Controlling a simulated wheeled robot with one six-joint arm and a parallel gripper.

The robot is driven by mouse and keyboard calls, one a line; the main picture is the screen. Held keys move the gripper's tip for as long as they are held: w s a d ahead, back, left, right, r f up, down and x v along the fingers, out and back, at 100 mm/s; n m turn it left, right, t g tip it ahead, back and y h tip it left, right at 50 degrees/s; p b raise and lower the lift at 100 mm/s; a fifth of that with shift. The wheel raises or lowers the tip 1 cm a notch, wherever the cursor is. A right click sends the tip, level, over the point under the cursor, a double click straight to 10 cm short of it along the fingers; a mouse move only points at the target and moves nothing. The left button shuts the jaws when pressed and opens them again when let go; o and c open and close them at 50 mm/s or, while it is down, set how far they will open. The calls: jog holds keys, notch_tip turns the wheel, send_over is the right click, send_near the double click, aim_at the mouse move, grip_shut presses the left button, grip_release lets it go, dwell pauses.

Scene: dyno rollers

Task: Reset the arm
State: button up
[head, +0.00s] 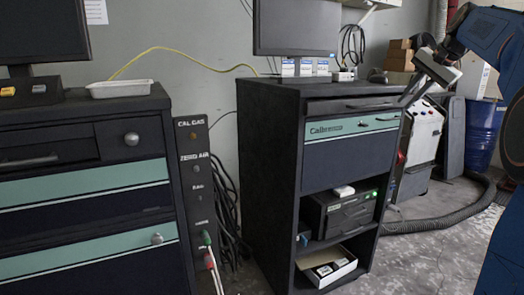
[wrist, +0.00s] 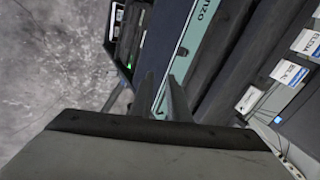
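My blue arm (head: 490,35) reaches in from the upper right in the head view. It ends in a pale grey wrist with my gripper (head: 410,93) pointing down and left, beside the upper right corner of the right cabinet (head: 340,155). In the wrist view both dark fingers of my gripper (wrist: 160,97) show with a gap between them. Nothing is seen held in that gap. The teal front strip of the cabinet (wrist: 190,45) shows beyond the fingers. Whether the fingers touch the cabinet cannot be told.
The right cabinet bears a monitor (head: 296,27); its shelves hold a black device (head: 345,215) and an open white box (head: 327,267). A left cabinet (head: 85,150) bears a white tray (head: 120,88). A blue barrel (head: 483,130) and a hose (head: 430,221) are at right.

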jog(key=s+a+f+n+g+h, duration=0.1)
jog(key=s+a+f+n, duration=0.1)
jog(key=s+a+f, duration=0.65)
jog(key=s+a+f+n, duration=0.35)
jog(key=s+a, duration=0.25)
jog(key=s, duration=0.6)
jog(key=s+a+f+n+h, duration=0.1)
jog(key=s+a+f+n, duration=0.1)
jog(key=s+f, duration=0.9)
jog(key=s+a+f+n, duration=0.2)
jog(key=s+f+n, duration=0.1)
jog(key=s+f, duration=0.8)
notch_tip(320, 180, down, 2)
jog(key=shift+a+f+g+h, duration=0.1)
jog(key=shift+a+g+h, duration=0.1)
jog(key=shift+g+h, duration=0.15)
jog(key=shift+n, duration=0.25)
